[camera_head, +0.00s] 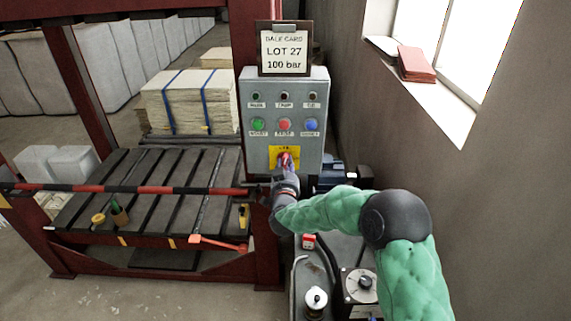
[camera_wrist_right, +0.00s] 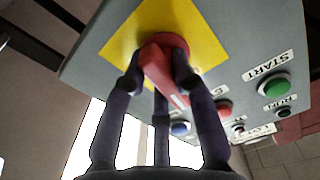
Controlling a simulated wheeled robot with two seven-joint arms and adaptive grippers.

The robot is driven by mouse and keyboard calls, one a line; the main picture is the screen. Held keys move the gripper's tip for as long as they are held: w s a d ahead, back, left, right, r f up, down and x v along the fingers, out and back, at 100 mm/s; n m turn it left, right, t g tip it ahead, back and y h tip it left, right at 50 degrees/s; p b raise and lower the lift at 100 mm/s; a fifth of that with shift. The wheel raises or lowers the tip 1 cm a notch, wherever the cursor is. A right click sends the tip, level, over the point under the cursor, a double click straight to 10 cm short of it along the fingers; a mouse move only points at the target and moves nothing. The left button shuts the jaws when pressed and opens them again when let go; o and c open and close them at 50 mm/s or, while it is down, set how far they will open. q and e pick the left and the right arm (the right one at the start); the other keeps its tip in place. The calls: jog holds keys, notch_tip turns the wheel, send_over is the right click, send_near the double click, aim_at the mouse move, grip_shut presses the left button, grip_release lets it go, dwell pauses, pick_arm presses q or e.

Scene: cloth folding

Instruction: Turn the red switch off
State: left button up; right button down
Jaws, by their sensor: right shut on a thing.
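The red switch (camera_head: 285,159) is a rotary handle on a yellow plate (camera_head: 275,152) low on the grey control box (camera_head: 255,110). In the right wrist view the red switch (camera_wrist_right: 160,65) fills the space between my fingers, in front of the yellow plate (camera_wrist_right: 205,45). My right gripper (camera_head: 286,172) reaches up to the switch from below, and in the wrist view its dark fingers (camera_wrist_right: 158,80) are shut on the handle's sides. The gripper hides part of the handle in the head view. My left gripper is not in view.
Green (camera_head: 258,124), red (camera_head: 284,125) and blue (camera_head: 311,124) buttons sit above the switch. A red-framed press with a slatted bed (camera_head: 150,185) stands left, with a striped bar (camera_head: 130,189) across its front. A wall with a window is at right.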

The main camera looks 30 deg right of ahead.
jog(key=shift+n+p, duration=0.35)
jog(key=shift+n, duration=0.65)
jog(key=c, duration=1)
grip_release()
jog(key=shift+s, duration=0.1)
jog(key=v, duration=1.2)
jog(key=shift+f, duration=0.1)
